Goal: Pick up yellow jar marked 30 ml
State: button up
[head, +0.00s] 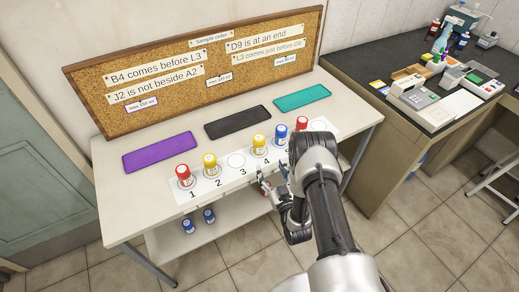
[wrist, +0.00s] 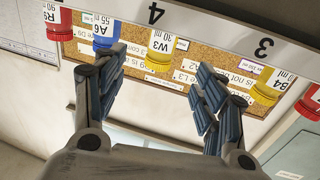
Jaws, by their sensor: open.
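A yellow jar (head: 259,146) stands upright on the spot numbered 4 of the white strip. In the wrist view, which is upside down, this yellow jar (wrist: 160,48) is labelled W3, 30 ml. My gripper (wrist: 158,72) is open and empty, its fingers to either side of the jar in that picture but apart from it. In the head view my gripper (head: 268,190) is in front of the table's front edge, near numbers 3 and 4. Another yellow jar (head: 210,163) stands on spot 2; its label in the wrist view reads B4, its volume hard to read.
A blue jar (head: 281,135) and a red jar (head: 301,125) stand right of the yellow jar; a red jar (head: 184,174) is on spot 1. Spot 3 (head: 236,161) is empty. Purple (head: 160,152), black and teal mats lie behind. Blue jars (head: 209,216) are on the lower shelf.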

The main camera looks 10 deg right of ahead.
aim_at(261, 148)
jog(key=w, duration=0.2)
jog(key=w+b, duration=0.1)
jog(key=w, duration=0.2)
jog(key=w+a, duration=0.1)
jog(key=w, duration=0.2)
jog(key=shift+b, duration=0.3)
jog(key=shift+w+a+r+b, duration=0.15)
jog(key=shift+w+b, duration=0.1)
jog(key=shift+w, duration=0.7)
jog(key=shift+w+a+r+b, duration=0.1)
jog(key=shift+w+a+b, duration=0.15)
jog(key=shift+w, duration=0.75)
jog(key=shift+w+a+r+b, duration=0.1)
jog(key=shift+w+b, duration=0.2)
jog(key=shift+w, duration=0.65)
jog(key=shift+c, duration=0.3)
jog(key=c, duration=1.1)
